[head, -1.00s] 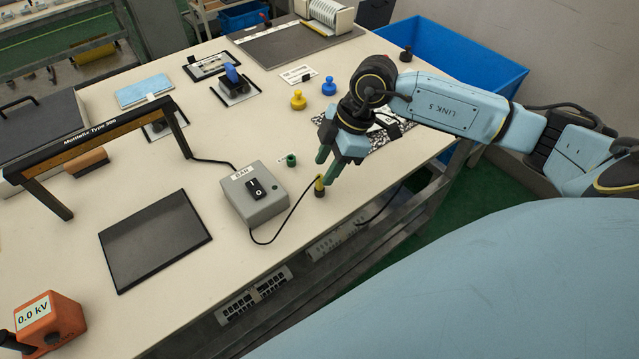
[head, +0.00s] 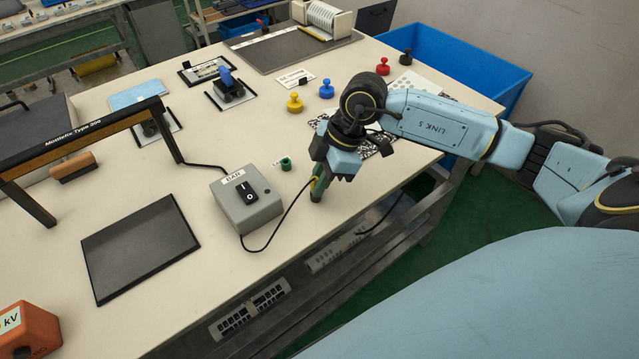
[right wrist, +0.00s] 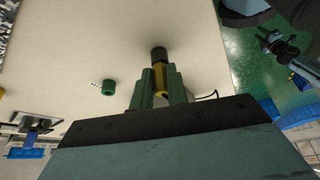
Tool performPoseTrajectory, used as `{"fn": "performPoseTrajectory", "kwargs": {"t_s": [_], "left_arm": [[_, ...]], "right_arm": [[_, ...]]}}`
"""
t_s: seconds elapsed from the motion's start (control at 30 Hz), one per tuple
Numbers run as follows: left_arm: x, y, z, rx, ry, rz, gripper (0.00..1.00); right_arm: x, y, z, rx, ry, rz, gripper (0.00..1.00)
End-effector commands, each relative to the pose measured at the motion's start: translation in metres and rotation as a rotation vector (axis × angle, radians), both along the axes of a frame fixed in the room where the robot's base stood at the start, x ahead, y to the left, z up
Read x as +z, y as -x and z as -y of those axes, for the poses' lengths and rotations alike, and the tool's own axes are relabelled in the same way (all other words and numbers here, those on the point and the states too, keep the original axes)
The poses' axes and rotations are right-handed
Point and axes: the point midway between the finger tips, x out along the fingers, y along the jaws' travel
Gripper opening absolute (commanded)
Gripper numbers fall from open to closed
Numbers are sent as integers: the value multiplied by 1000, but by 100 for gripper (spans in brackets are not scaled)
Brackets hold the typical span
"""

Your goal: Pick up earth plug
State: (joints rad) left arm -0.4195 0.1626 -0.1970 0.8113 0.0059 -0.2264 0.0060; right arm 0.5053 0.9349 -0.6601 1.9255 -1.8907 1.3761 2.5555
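The earth plug (right wrist: 160,80) has a yellow body and a dark end, and a thin cable leads from it. In the right wrist view it sits between the two green fingers of my right gripper (right wrist: 160,88), which close against its sides. In the head view my right gripper (head: 317,188) is at the plug near the table's front edge and hides most of it. I cannot tell whether the plug's dark end still touches the table. My left gripper is not in view.
A grey switch box (head: 247,200) stands left of my right gripper. A small green socket (head: 286,164) is just behind. Yellow (head: 295,103), blue (head: 327,88) and red (head: 383,67) knobbed pieces stand further back. A dark plate (head: 140,245) lies at the left. A blue bin (head: 450,60) is beyond the table.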

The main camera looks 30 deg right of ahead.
Motion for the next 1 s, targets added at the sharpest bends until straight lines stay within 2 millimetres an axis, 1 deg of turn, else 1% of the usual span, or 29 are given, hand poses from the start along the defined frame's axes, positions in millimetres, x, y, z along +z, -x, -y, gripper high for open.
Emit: {"fn": "performPoseTrajectory", "kwargs": {"t_s": [0.03, 0.27, 0.37, 0.47, 0.53, 0.7, 0.8, 0.9, 1.0], "left_arm": [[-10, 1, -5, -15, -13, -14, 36], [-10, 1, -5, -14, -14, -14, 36], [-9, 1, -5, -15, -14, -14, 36], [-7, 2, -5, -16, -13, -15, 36], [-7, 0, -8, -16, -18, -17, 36], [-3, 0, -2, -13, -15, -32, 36], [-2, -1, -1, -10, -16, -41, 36], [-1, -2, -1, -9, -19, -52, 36], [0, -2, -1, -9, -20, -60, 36]], "right_arm": [[-8, 0, 0, 0, 0, 0, 1], [-8, 0, 0, -1, 1, -1, 0], [-4, 0, 0, 0, 0, 1, 0], [9, 0, 0, 1, 1, 2, 0], [23, -1, 1, 0, 0, 3, 0], [59, -1, 1, -1, -1, 4, 0], [76, -1, 1, 1, -1, 3, 0], [87, 0, 1, 0, -1, 1, 0], [94, 0, 1, -1, -1, 0, 0]]}}
